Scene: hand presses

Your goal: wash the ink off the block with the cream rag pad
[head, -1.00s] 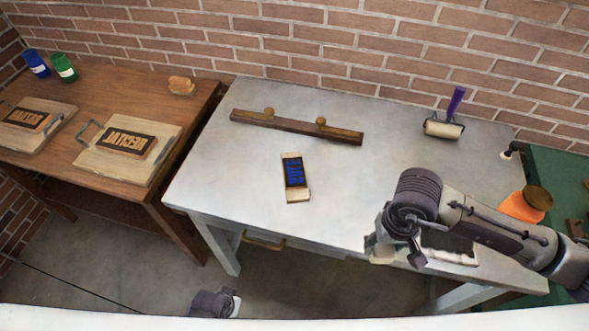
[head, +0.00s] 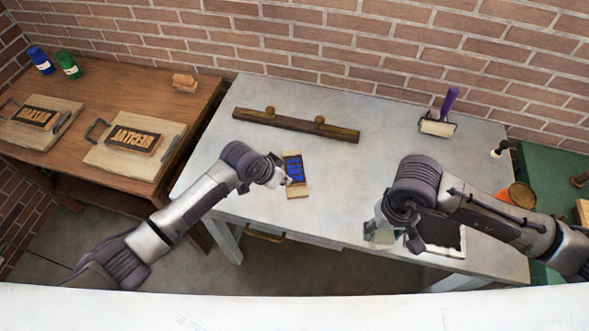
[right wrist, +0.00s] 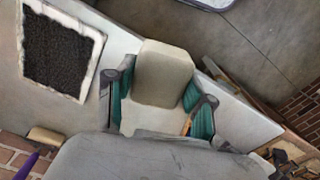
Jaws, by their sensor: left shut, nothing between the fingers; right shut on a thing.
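The block (head: 296,188) lies on the grey metal table, a pale wooden piece with blue ink on its dark raised lettering. My left gripper (head: 284,181) is shut and empty at the block's left edge, covering a little of it; I cannot tell whether it touches. My right gripper (head: 388,239) is to the right of the block, near the table's front edge. It is shut on the cream rag pad (right wrist: 163,75), which shows between both fingers in the right wrist view. In the head view the pad is mostly hidden by the gripper.
A black-filled, white-rimmed tray (right wrist: 101,56) lies beside the right gripper. A wooden bar with two knobs (head: 295,126) and a purple-handled roller (head: 437,127) lie at the back. An orange jar (head: 520,195) stands right. The wooden table at left holds two lettered boards.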

